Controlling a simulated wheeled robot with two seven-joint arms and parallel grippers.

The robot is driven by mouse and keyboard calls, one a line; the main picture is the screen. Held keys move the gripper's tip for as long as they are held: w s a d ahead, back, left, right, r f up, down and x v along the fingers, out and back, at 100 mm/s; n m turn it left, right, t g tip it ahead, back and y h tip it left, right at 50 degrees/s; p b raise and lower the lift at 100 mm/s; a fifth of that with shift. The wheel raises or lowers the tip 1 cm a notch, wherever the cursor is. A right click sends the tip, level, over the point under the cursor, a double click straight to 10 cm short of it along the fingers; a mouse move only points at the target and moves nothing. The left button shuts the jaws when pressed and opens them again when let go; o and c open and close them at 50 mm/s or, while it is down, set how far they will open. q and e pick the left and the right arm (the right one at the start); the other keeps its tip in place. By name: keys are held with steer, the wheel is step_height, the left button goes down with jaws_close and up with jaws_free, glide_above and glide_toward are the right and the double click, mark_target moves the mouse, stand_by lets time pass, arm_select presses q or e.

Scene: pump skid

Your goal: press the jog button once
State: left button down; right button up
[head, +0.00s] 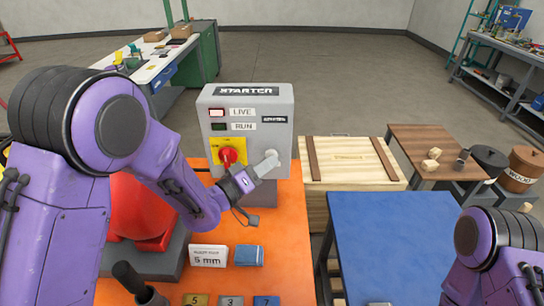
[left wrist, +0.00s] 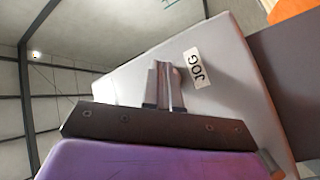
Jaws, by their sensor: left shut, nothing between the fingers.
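The grey starter box (head: 250,103) stands at the back of the orange skid, with a STARTER plate on top. Its front has a LIVE lamp (head: 217,113), a dark green RUN lamp (head: 219,127) and a red knob (head: 228,155) on a yellow plate. My left gripper (head: 268,164) is shut and empty, its tips at the lower right of the box's front. In the left wrist view the shut fingers (left wrist: 166,84) point at the box face beside the JOG label (left wrist: 197,67). The jog button is mostly hidden by the fingers; I cannot tell whether they touch it.
A wooden crate (head: 350,165) and a blue table (head: 390,235) stand to the right. My right arm shows at the lower right.

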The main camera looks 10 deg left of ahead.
arm_select(q)
steer(key=shift+w, duration=0.15)
stand_by(0.4)
steer(key=shift+s+d, duration=0.15)
steer(key=shift+s, duration=0.7)
steer(key=s, duration=0.2)
steer(key=s+d, duration=0.1)
steer(key=s, duration=0.2)
steer(key=shift+b, duration=0.3)
stand_by(0.3)
